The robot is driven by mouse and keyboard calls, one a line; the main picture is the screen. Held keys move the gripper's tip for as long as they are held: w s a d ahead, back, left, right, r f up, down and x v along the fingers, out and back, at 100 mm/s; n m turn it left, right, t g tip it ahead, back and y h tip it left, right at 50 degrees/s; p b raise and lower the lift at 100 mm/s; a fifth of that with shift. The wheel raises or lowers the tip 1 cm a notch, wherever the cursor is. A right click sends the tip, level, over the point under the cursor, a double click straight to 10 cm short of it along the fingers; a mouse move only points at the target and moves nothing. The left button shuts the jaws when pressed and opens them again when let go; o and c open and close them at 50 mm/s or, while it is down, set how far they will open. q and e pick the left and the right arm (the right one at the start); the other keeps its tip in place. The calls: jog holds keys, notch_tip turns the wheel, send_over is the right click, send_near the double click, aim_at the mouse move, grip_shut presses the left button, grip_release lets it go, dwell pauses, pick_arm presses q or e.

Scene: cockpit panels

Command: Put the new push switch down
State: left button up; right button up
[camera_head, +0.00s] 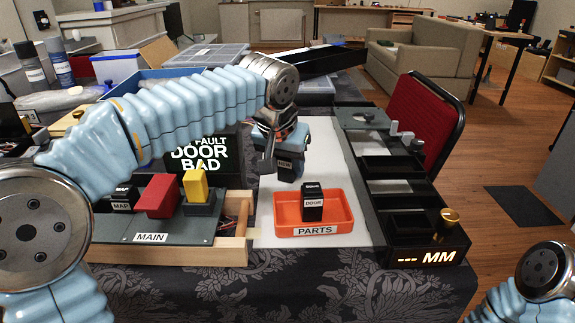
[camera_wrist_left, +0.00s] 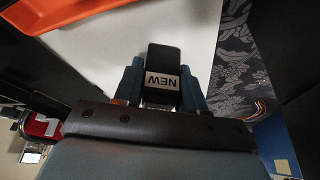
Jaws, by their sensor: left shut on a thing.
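My left gripper (camera_head: 289,172) is over the white strip of the table, behind the orange PARTS tray (camera_head: 340,222). It is shut on the new push switch, a black block with a white NEW label, clear between the blue fingers in the left wrist view (camera_wrist_left: 163,62). In the head view the switch (camera_head: 285,165) is mostly hidden by the fingers. I cannot tell whether it touches the surface. A black switch labelled DOOR (camera_head: 312,203) stands in the tray. The tray's edge also shows in the left wrist view (camera_wrist_left: 45,28). My right gripper is out of view.
The MAIN panel (camera_head: 150,237) with a red block (camera_head: 158,197) and a yellow-topped switch (camera_head: 196,187) is left of the tray. A lit screen reading DOOR BAD (camera_head: 200,158) stands behind it. The black MM rack (camera_head: 405,255) is at right. White surface beside the tray is bare.

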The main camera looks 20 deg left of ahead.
pick_arm(q)
jog(key=shift+f, duration=0.2)
jog(key=o, duration=1.1)
jog(key=shift+r, duration=0.1)
jog(key=shift+c, duration=0.2)
jog(key=shift+r, duration=0.2)
jog(key=p+v, duration=0.2)
jog(key=v, duration=1)
jog(key=shift+f, duration=0.1)
